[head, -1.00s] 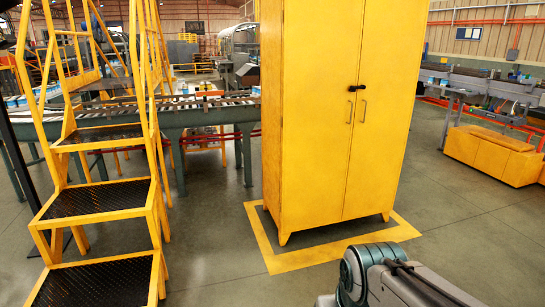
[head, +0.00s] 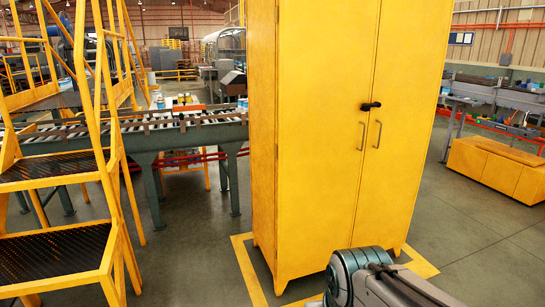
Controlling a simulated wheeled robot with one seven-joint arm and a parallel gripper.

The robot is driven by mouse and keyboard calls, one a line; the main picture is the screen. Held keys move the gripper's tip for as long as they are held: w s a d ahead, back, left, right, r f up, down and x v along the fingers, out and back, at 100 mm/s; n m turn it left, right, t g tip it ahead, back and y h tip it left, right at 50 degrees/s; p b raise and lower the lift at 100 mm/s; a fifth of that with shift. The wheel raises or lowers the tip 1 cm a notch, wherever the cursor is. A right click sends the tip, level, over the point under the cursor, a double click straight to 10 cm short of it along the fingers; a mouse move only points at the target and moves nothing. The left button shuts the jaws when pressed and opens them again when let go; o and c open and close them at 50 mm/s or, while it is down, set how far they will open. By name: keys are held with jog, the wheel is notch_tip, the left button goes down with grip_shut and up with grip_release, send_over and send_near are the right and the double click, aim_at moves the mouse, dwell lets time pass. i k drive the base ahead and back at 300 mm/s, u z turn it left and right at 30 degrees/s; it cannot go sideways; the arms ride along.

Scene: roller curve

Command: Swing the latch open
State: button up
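A tall yellow two-door cabinet (head: 310,140) stands upright in the middle of the head view. A small black latch (head: 371,106) lies roughly level across the seam between its doors, above the two handles. The left door handle (head: 362,136) and the right door handle (head: 378,134) are thin vertical bars. Both doors are shut. Part of my arm shows at the bottom, in front of the cabinet's foot. My gripper is out of the frame, so its state is hidden.
Yellow steps with railings (head: 60,250) stand close on the left. A roller conveyor (head: 150,135) runs behind them to the cabinet. A yellow floor border (head: 250,275) surrounds the cabinet. A low orange-yellow box (head: 497,170) and a workbench are at the right. The floor right of the cabinet is open.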

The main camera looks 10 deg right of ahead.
aim_at(377, 104)
jog(key=z, duration=2.3)
jog(key=i, duration=0.55)
jog(key=u, duration=2.05)
jog(key=i, duration=1.6)
jog(key=z, duration=0.1)
